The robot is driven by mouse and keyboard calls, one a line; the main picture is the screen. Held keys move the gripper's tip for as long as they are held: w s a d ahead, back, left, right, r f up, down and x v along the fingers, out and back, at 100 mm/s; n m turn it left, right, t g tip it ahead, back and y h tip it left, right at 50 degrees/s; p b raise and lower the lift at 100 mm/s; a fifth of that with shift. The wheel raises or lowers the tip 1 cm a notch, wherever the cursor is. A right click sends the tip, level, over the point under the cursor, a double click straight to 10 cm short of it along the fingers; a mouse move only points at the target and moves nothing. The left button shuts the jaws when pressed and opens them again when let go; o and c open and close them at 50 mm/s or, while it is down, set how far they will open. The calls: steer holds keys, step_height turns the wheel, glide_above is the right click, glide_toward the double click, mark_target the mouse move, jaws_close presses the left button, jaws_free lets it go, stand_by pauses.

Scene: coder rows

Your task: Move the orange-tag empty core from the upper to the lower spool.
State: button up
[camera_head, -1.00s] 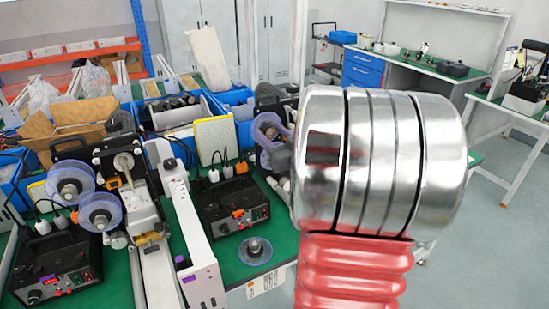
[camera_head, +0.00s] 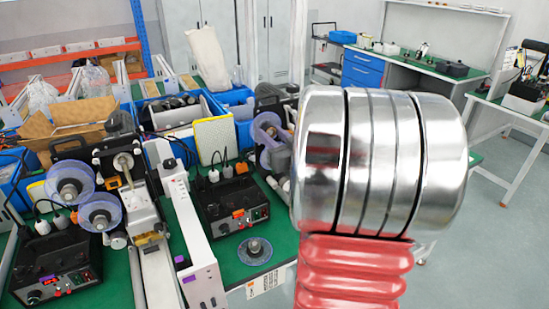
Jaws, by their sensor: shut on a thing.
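Two clear-flanged spools with grey cores sit on the machine at the left: the upper one (camera_head: 69,181) and, just below and right of it, the lower one (camera_head: 100,212). I cannot make out an orange tag on either core. Another clear disc with a grey core (camera_head: 255,250) lies flat on the green bench. A purple-tinted reel (camera_head: 269,131) stands farther back, partly hidden by my arm. My gripper does not show; my large silver and red arm section fills the right centre and may hide it.
Black control boxes stand at the left (camera_head: 50,270) and in the middle (camera_head: 233,207) of the green bench. A long white conveyor housing (camera_head: 190,235) runs between them. Blue bins and cardboard (camera_head: 70,125) crowd the back. Open floor lies at the right.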

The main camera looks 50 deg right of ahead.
steer(key=v, duration=0.7)
steer(key=shift+s, duration=0.25)
stand_by(2.5)
step_height(320, 180, down, 11)
steer(key=s+d, duration=0.2)
stand_by(0.7)
steer(key=shift+w+d, duration=0.15)
steer(key=shift+x, duration=2.35)
steer(key=shift+d, duration=0.1)
stand_by(0.6)
